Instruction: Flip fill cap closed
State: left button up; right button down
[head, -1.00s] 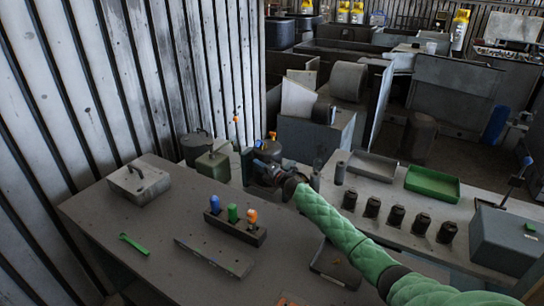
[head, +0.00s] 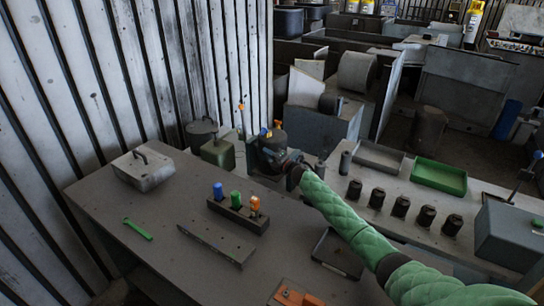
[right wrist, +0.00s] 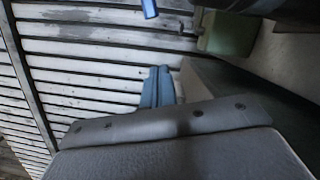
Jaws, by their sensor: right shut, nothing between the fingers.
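I cannot make out a fill cap for sure in either view. My right gripper (head: 266,151) is at this machine, partly merged with it in the head view; contact cannot be told. In the right wrist view its two blue fingers (right wrist: 157,87) are together and empty. A blue bar end (right wrist: 149,8) shows at the top edge of that view. My left gripper is not in view.
A green canister (head: 218,153) stands left of the machine; its green side also shows in the wrist view (right wrist: 228,34). A grey box with a handle (head: 143,170), a rack (head: 238,215) of coloured-handled tools and a green wrench (head: 138,229) lie on the table. Corrugated wall (head: 130,70) rises behind.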

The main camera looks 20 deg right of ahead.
aim_at(263, 133)
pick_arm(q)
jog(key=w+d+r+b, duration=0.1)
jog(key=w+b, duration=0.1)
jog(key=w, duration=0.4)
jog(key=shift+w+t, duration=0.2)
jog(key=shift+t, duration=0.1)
pick_arm(e)
jog(key=shift+w+d+r, duration=0.1)
jog(key=shift+w+r, duration=0.2)
jog(key=shift+w, duration=1.05)
jog(key=shift+w+a+r, duration=0.1)
jog(key=shift+w+r, duration=0.15)
jog(key=shift+w, duration=1.05)
jog(key=shift+w+d+r, duration=0.1)
jog(key=shift+w+r, duration=0.2)
jog(key=shift+w, duration=1.05)
pick_arm(q)
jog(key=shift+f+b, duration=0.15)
jog(key=shift+b, duration=0.3)
pick_arm(e)
jog(key=shift+w, duration=0.15)
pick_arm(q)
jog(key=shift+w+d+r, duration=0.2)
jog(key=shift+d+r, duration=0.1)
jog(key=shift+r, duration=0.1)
pick_arm(e)
jog(key=shift+r+m, duration=0.3)
jog(key=shift+m, duration=0.2)
pick_arm(q)
jog(key=shift+b, duration=0.35)
